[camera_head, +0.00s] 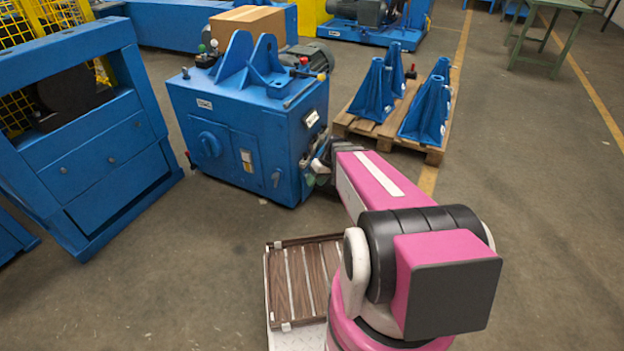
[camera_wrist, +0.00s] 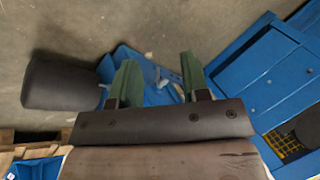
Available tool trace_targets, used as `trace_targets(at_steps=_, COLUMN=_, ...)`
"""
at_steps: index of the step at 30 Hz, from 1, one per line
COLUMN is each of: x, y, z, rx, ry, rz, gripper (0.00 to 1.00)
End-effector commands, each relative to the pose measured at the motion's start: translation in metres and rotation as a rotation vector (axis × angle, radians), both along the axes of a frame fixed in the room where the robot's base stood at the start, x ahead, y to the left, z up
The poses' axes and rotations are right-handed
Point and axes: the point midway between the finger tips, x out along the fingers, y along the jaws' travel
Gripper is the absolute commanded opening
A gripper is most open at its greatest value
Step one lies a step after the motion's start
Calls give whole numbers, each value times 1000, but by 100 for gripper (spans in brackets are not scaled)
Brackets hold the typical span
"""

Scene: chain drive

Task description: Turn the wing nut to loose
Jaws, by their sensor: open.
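The blue machine cabinet (camera_head: 235,130) stands left of my arm, with two upright lugs on top. My gripper (camera_head: 318,168) is beside the cabinet's right face, partly hidden by my wrist. In the wrist view my gripper (camera_wrist: 156,68) is open, its two green fingers apart. Between and beyond the fingers is a blue surface with a small pale grey part (camera_wrist: 161,78). It may be the wing nut, but it is too small to tell its shape. I cannot tell whether either finger touches it. The head view does not show the wing nut clearly.
A dark grey cylinder (camera_wrist: 62,82) is left of the fingers in the wrist view. A pallet (camera_head: 433,153) with several blue brackets stands right of the cabinet. A blue frame (camera_head: 95,150) stands at left. A slatted board (camera_head: 304,280) is near my base.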

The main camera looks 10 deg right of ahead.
Motion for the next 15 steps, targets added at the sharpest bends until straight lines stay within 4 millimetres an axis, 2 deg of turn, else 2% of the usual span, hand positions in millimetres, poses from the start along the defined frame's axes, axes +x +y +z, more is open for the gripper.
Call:
trace_targets(at_steps=1, x=-9, y=0, z=8, rx=-29, ry=16, rz=-32, gripper=42)
trace_targets(at_steps=6, x=-19, y=-4, z=19, rx=-102, ry=66, rz=-147, gripper=42)
trace_targets(at_steps=15, x=-24, y=-6, z=24, rx=-146, ry=142, rz=-340, gripper=42)
